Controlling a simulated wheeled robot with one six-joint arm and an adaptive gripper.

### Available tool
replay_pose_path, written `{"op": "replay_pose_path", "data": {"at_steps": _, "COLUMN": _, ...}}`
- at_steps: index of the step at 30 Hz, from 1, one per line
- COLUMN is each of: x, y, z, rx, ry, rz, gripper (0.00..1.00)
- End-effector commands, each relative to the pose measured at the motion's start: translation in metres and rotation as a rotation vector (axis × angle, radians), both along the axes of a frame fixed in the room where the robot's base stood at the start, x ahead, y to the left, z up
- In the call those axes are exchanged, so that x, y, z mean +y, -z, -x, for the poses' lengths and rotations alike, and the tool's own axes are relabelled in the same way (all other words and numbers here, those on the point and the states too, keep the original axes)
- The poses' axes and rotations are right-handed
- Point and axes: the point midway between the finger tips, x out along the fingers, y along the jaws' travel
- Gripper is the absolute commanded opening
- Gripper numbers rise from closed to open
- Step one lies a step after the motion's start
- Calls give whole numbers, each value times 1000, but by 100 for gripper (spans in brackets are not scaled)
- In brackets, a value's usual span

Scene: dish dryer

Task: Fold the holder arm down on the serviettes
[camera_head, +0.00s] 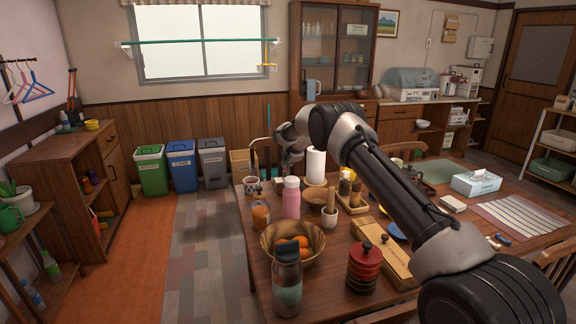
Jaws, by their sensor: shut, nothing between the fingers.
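My gripper (287,168) is small in the view, shut and empty, at the far left part of the dining table (262,262). It points down, to the left of the paper towel roll. A small pale and dark item (279,185) stands just below it. This may be the serviette holder, but it is too small to tell. I cannot make out the holder arm or its angle, nor whether my gripper touches the item.
A patterned cup (251,184), a pink bottle (291,198), an orange bottle (261,214) and a paper towel roll (316,166) stand close by. A fruit bowl (312,252) and a flask (286,285) are nearer. My arm crosses above the table.

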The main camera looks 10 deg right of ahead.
Motion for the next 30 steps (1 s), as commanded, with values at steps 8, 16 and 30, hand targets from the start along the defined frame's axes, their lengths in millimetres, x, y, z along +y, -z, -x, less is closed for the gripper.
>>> {"op": "replay_pose_path", "data": {"at_steps": 8, "x": 0, "y": -12, "z": 0, "rx": -1, "ry": 0, "rz": 0, "gripper": 0}}
{"op": "replay_pose_path", "data": {"at_steps": 16, "x": 0, "y": -13, "z": 0, "rx": 0, "ry": 0, "rz": 0, "gripper": 0}}
{"op": "replay_pose_path", "data": {"at_steps": 30, "x": -8, "y": -62, "z": 40, "rx": -2, "ry": 1, "rz": -1, "gripper": 0}}
